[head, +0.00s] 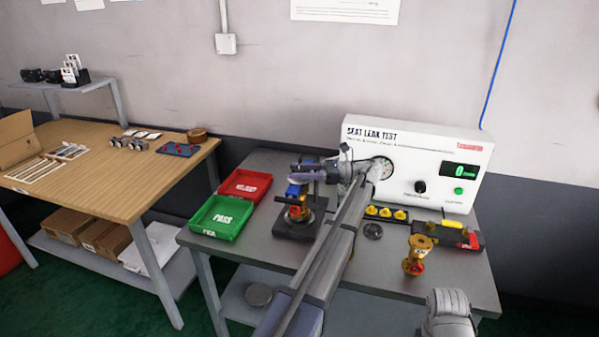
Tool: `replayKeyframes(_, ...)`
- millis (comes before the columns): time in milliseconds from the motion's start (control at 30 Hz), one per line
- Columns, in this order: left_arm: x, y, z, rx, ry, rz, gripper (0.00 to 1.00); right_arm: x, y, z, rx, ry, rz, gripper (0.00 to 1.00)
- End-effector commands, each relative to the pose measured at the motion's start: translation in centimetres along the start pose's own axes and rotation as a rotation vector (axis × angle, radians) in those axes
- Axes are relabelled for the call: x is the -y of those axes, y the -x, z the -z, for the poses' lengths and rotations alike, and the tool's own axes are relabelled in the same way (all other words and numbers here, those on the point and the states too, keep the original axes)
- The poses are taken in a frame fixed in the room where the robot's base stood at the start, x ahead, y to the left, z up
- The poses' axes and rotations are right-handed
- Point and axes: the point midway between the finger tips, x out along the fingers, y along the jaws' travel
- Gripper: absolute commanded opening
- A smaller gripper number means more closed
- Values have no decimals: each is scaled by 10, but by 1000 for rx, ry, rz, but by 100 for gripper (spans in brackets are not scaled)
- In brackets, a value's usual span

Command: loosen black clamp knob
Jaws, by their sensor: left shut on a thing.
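A dark square clamp fixture (292,228) stands on the grey bench, holding a valve part with yellow, red and blue pieces (296,210). My left arm reaches across the bench from the lower middle. My left gripper (306,172) is at the top of the fixture, shut on what appears to be the black clamp knob. The jaws and wrist hide most of the knob, so its turn and how far it stands up cannot be seen. Part of my right arm shows at the bottom right, and its gripper jaws are not visible.
A red tray (245,185) and a green PASS tray (220,217) sit left of the fixture. The white seat leak tester (410,160) stands behind. A brass valve (416,256) stands at front right, near a black holder with yellow parts (386,215). A wooden table (110,180) is at left.

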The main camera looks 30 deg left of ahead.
Motion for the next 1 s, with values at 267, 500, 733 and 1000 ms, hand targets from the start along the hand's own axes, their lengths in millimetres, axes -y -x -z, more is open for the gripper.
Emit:
replayKeyframes(267,0,0,0,0,0,-4,0,0,0,0,0,0,0,0)
replayKeyframes(500,0,0,0,0,0,-4,65,0,0,0,0,0,0,0)
replayKeyframes(733,0,0,0,0,0,-4,83,0,0,0,0,0,0,0)
replayKeyframes(1000,1,0,0,0,0,-3,83,0,0,0,0,0,0,0)
